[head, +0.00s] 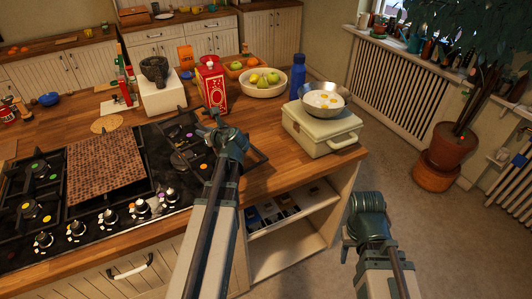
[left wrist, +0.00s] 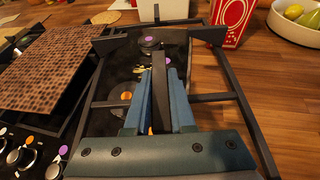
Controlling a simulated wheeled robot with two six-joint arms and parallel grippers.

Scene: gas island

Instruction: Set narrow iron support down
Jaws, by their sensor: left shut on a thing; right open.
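The narrow iron support (left wrist: 215,97) is a black open frame with crossbars. In the left wrist view it surrounds the sight of the hob's right burners, and its right side overlaps the wooden counter. My left gripper (left wrist: 160,90) is shut on its middle bar; in the head view this gripper (head: 218,128) is over the right end of the gas hob (head: 108,222). The support appears tilted over the hob; whether any part touches it, I cannot tell. My right gripper (head: 366,215) is open and empty, right of the island above the floor.
A brown mosaic board (head: 105,163) covers the hob's middle. Behind the hob stand a mortar (head: 155,70) on a white block and a red carton (head: 213,88). A fruit bowl (head: 263,84), blue bottle (head: 298,75) and pale case (head: 320,128) with a pan (head: 324,99) stand right.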

